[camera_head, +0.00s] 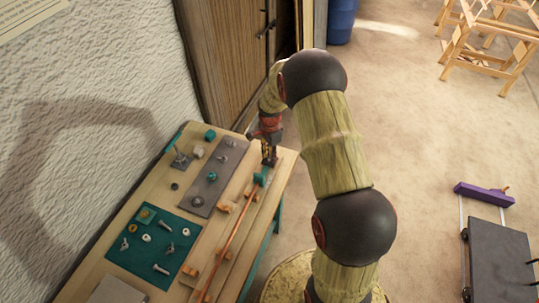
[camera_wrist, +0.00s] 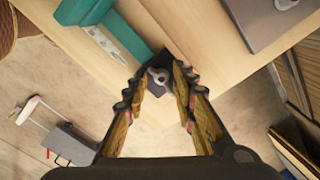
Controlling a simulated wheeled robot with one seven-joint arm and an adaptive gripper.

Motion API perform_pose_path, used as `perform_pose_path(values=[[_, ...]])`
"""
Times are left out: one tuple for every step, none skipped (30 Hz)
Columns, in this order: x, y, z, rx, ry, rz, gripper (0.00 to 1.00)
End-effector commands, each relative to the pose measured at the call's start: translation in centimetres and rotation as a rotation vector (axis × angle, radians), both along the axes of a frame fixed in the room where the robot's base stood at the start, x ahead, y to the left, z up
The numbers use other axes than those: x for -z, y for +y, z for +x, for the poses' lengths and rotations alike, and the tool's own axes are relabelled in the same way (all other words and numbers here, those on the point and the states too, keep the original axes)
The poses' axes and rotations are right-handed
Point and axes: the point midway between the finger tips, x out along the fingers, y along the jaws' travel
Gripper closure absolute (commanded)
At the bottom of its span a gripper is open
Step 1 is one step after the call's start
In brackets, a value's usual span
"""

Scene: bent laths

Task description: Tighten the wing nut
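A grey metal wing nut (camera_wrist: 157,77) shows in the wrist view on a small dark plate at the table's corner, beside a teal block (camera_wrist: 122,38). My gripper (camera_wrist: 161,76) is above this corner, pointing down. Its two fingers are apart, with the wing nut seen in the gap between their tips. I cannot tell whether either finger touches it. In the head view my gripper (camera_head: 269,158) is at the far end of the workbench and hides the wing nut. The teal block (camera_head: 260,178) sits just in front, with a thin orange-brown lath (camera_head: 232,231) running from it.
The workbench (camera_head: 160,185) holds a teal mat (camera_head: 128,260) with several screws, nuts and washers, and a grey plate (camera_head: 218,178) with hardware. Wooden blocks line the lath. A wooden cabinet (camera_head: 228,60) stands behind.

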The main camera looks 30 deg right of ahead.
Motion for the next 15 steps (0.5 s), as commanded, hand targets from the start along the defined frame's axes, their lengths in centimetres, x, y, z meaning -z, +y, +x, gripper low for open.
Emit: perform_pose_path(values=[[0.11,0.02,-0.12,0.0,0.003,0.001,0.71],[0.1,0.02,-0.1,0.0,0.002,0.001,0.69],[0.08,0.01,-0.07,-0.001,0.002,0.0,0.67],[0.06,0.01,-0.05,-0.001,0.001,0.0,0.66],[0.04,0.01,-0.02,-0.001,0.001,0.0,0.66],[0.02,0.01,0.01,-0.001,0.0,0.0,0.66],[0.01,0.01,0.03,-0.001,-0.001,0.0,0.66],[-0.01,0.01,0.05,-0.001,-0.001,0.0,0.66],[-0.02,0.0,0.07,-0.001,-0.001,0.0,0.66],[-0.03,0.0,0.08,-0.002,-0.002,0.0,0.66],[-0.04,0.0,0.09,-0.002,-0.002,-0.001,0.66],[-0.1,0.0,0.12,-0.002,-0.003,-0.001,0.66],[-0.2,0.0,0.14,-0.002,-0.003,-0.001,0.66],[-0.34,-0.01,0.16,-0.002,-0.004,-0.001,0.66],[-0.64,-0.02,0.2,-0.002,-0.005,-0.001,0.66]])
